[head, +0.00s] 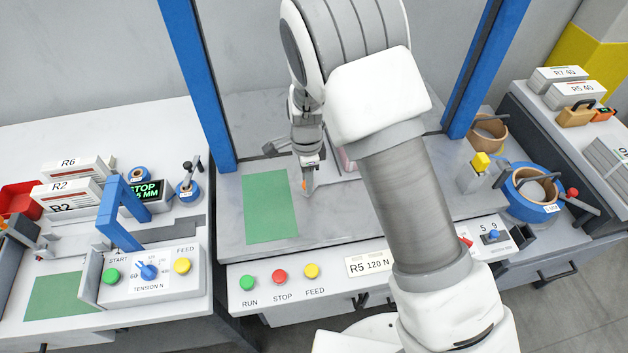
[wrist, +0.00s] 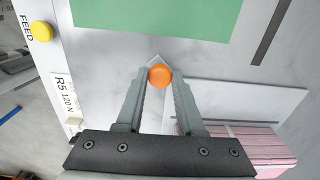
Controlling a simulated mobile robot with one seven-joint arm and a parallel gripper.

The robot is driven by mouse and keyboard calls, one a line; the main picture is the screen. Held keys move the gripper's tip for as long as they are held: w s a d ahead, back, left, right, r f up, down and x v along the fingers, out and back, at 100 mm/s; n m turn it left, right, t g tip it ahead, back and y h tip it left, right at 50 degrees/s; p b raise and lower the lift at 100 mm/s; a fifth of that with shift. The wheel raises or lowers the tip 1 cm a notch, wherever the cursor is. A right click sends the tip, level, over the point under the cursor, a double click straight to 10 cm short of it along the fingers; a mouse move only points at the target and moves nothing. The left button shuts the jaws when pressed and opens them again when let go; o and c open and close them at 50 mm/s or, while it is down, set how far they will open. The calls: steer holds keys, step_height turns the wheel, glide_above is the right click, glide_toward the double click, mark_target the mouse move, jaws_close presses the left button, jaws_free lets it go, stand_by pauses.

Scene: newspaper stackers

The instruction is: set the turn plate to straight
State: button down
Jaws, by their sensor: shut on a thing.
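My gripper (wrist: 159,84) is shut on an orange knob (wrist: 159,75), which sits between its fingertips. In the head view my gripper (head: 310,178) points down at the stacker bed, with the orange knob (head: 304,185) showing at its tips. Under the knob a small pale corner shows; the rest of that part is hidden by the gripper. I cannot make out the turn plate's setting. A green mat (wrist: 165,15) lies on the bed beyond the knob in the wrist view; it is left of the gripper in the head view (head: 270,207).
A pink stack (wrist: 245,146) lies on a light plate (wrist: 255,97) close to the gripper's right finger. Blue posts (head: 199,85) frame the bed. RUN, STOP and FEED buttons (head: 280,276) and the label "R5 120 N" (head: 369,264) line its front. My arm hides much of the right side.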

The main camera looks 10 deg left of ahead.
steer(key=shift+w+a, duration=0.15)
steer(key=shift+a, duration=0.15)
steer(key=shift+a+r, duration=0.1)
steer(key=c, duration=0.5)
jaws_free()
step_height(320, 180, up, 17)
steer(key=shift+r, duration=0.15)
stand_by(0.5)
